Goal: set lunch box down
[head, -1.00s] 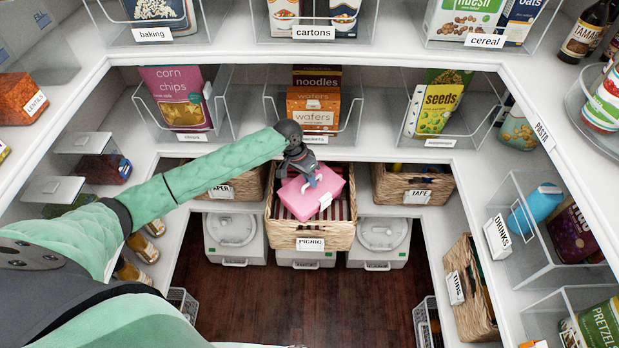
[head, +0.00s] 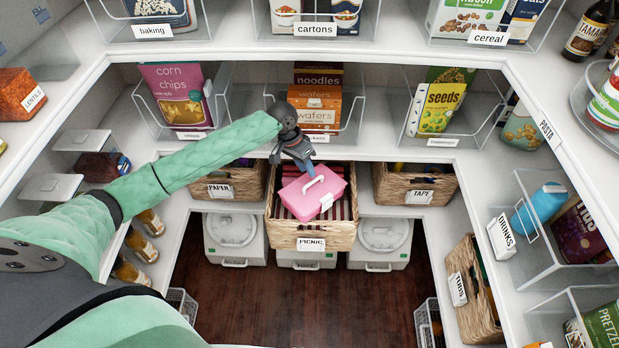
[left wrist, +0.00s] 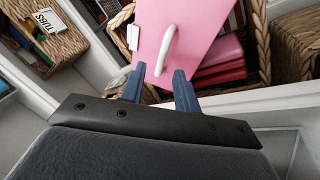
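The pink lunch box (head: 312,192), with a white handle and a white latch, rests in the wicker basket labelled PICNIC (head: 297,234). It lies a little tilted over dark red striped contents. My left gripper (head: 307,167) is just behind and above the box. In the left wrist view the left gripper (left wrist: 160,88) has its two blue fingers apart with nothing between them. The lunch box (left wrist: 185,35) and its handle lie just beyond the fingertips there. My right gripper is not in view.
Wicker baskets labelled PAPER (head: 222,190) and TAPE (head: 418,196) flank the picnic basket. A clear bin with wafers and noodles (head: 314,106) is on the shelf above, close to my left arm. The wooden floor (head: 290,300) in front is clear.

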